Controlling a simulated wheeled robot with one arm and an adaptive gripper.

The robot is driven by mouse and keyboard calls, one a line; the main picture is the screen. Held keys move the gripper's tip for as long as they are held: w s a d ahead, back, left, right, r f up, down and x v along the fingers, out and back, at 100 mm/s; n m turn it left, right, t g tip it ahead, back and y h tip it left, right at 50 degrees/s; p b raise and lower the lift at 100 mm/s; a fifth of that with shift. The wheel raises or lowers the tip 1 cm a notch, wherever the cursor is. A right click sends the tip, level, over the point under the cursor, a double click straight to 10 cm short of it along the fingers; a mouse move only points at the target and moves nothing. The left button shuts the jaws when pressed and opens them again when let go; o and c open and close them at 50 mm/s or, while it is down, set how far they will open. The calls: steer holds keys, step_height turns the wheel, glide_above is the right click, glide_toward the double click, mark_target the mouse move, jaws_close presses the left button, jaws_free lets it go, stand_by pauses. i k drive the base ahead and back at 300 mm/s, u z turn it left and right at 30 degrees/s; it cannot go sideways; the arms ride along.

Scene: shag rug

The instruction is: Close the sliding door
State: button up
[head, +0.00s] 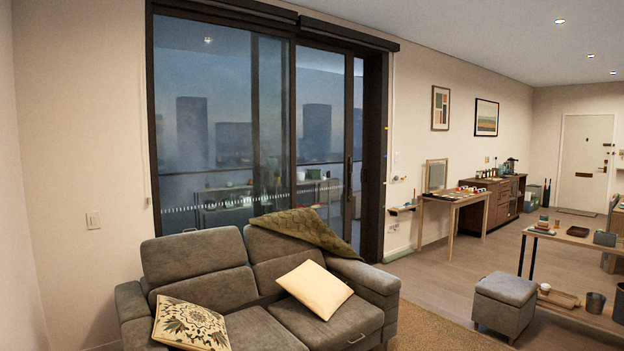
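The sliding glass door (320,130) stands in a dark frame behind the sofa in the head view. Its right panel has a dark upright edge with a small handle (349,172). The left part of that panel overlaps the fixed left pane (200,120). A narrow strip of outside view (358,140) shows between the panel's handle edge and the right jamb (374,150), so the door looks partly open. The sofa hides the lower part of the door. My gripper is not in view.
A grey sofa (205,262) with two cushions and an olive blanket (300,228) stands in front of the door. A grey footstool (504,300), a side table (452,198) and a low table (575,240) are at the right. Wood floor (450,265) lies clear between them.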

mark_target(348, 95)
steer(key=z, duration=1.4)
steer(key=i, duration=4.7)
steer(key=u, duration=2)
steer(key=i, duration=2.8)
